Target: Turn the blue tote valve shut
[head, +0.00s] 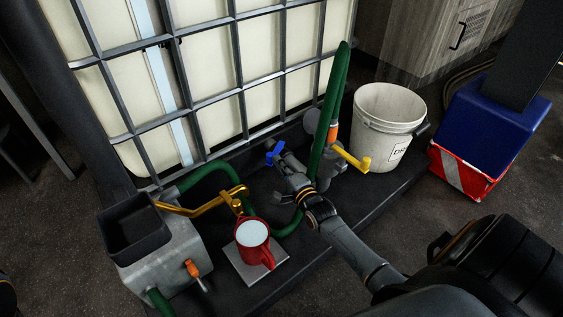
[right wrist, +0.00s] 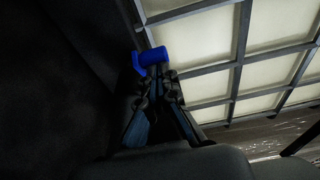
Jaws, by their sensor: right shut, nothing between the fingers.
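The blue tote valve handle (head: 275,153) shows low in front of the caged white tote (head: 215,105) in the head view. My right gripper (head: 285,163) reaches in from the lower right, with its fingertips close beside the handle. In the right wrist view the blue handle (right wrist: 153,57) lies just past the tips of my right gripper (right wrist: 158,75). The gripper is shut with nothing held between its fingers. Whether the tips touch the handle, I cannot tell. The valve body is largely hidden behind the gripper. My left gripper is not in view.
A yellow lever (head: 350,158) and green hose (head: 328,115) stand right of my gripper. A white bucket (head: 385,125) stands at right.

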